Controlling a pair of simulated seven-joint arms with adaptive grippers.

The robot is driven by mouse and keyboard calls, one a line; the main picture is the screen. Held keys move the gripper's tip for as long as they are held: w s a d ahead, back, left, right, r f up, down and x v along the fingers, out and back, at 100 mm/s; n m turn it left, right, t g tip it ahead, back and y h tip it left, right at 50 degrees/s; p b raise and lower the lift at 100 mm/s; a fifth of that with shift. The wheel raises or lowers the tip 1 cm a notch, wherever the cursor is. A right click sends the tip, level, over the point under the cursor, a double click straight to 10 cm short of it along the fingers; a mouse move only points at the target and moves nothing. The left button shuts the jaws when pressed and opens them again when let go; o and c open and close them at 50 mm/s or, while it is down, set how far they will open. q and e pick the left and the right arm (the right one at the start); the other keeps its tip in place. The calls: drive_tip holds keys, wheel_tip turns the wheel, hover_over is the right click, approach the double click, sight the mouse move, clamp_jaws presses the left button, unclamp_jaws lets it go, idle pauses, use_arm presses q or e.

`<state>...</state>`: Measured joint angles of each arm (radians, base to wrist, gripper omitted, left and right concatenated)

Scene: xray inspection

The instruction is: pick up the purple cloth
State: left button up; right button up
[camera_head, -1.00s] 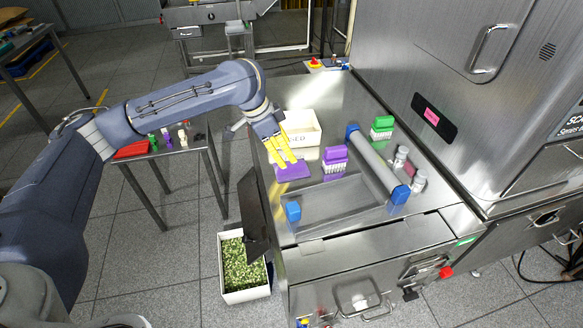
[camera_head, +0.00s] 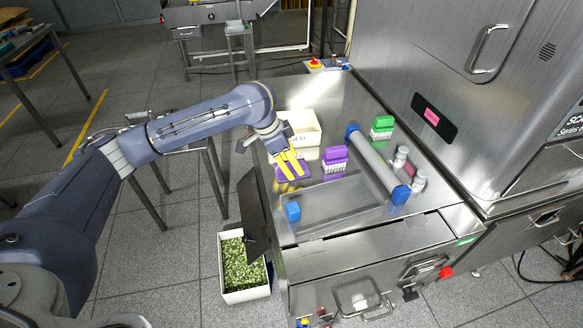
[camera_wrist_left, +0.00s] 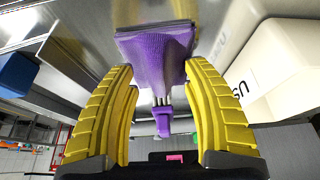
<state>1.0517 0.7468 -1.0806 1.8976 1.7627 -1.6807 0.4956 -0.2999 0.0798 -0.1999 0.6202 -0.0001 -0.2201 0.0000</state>
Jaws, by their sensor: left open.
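In the left wrist view the cloth (camera_wrist_left: 158,48) shows between and just beyond the fingertips. My left gripper (camera_head: 291,171) points down at the cloth with its yellow fingers apart. In the left wrist view the gripper (camera_wrist_left: 160,75) is open, one finger on each side of the cloth; whether they touch it I cannot tell. My right gripper is not in view.
A white bin (camera_head: 304,128) stands behind the cloth. A purple rack (camera_head: 335,158) stands to its right, with a blue-ended roller (camera_head: 376,165) and a green rack (camera_head: 382,128) beyond. A blue block (camera_head: 293,211) is nearer the front. A grey panel (camera_head: 254,215) hangs at the left edge.

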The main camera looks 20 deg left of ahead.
use_arm(q)
drive_tip(key=shift+c, duration=0.6)
clamp_jaws()
drive_tip(key=shift+r, duration=0.1)
wheel_tip(320, 180, up, 20)
idle(0.5)
drive_tip(key=c, duration=0.7)
unclamp_jaws()
drive_tip(key=shift+c, duration=0.2)
clamp_jaws()
